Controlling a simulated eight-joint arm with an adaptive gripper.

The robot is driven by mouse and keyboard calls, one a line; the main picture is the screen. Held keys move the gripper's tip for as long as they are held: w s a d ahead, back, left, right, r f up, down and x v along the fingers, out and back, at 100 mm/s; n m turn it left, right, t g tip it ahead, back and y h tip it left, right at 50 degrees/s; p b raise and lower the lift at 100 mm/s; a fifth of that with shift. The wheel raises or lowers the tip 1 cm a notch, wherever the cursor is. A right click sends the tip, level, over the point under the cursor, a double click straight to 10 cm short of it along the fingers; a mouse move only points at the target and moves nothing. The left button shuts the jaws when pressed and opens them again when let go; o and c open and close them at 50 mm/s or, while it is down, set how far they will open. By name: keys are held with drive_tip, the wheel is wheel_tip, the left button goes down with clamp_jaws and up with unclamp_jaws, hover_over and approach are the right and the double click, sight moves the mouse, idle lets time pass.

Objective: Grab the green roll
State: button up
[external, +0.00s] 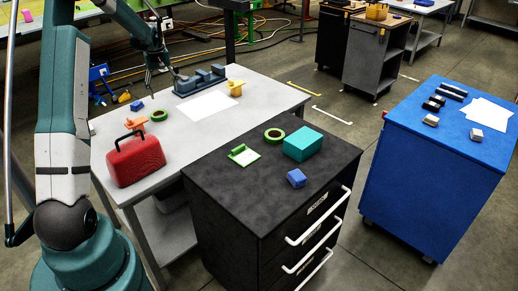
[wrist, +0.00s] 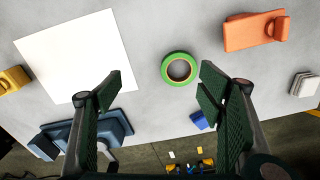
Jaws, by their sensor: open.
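A green roll (wrist: 167,73) of tape lies flat on the grey table in the wrist view, just beyond and between my spread fingers. In the external view this green roll (external: 159,119) lies near the table's left side, by an orange part. A second green roll (external: 274,141) lies on the black cabinet. My gripper (wrist: 162,92) is open, with nothing between its fingers. In the external view my gripper (external: 150,76) hangs at the table's far edge, behind the roll, and is apart from it.
Near the roll are a blue block (wrist: 199,121), an orange part (wrist: 255,32) and a white sheet (wrist: 72,55). A blue-grey vise-like fixture (external: 200,81), a yellow part (external: 235,87) and a red toolbox (external: 136,161) also stand on the grey table (external: 258,100).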

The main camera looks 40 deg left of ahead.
drive_tip(key=n, duration=0.1)
approach(157, 111)
drive_tip(key=d+f, duration=0.1)
drive_tip(key=shift+s+d, duration=0.2)
drive_tip(key=shift+f, duration=0.1)
drive_tip(key=shift+f, duration=1.25)
drive_tip(key=shift+w+f+b, duration=0.1)
drive_tip(key=shift+f+b, duration=0.2)
drive_tip(key=shift+f, duration=2.3)
drive_tip(key=c, duration=1)
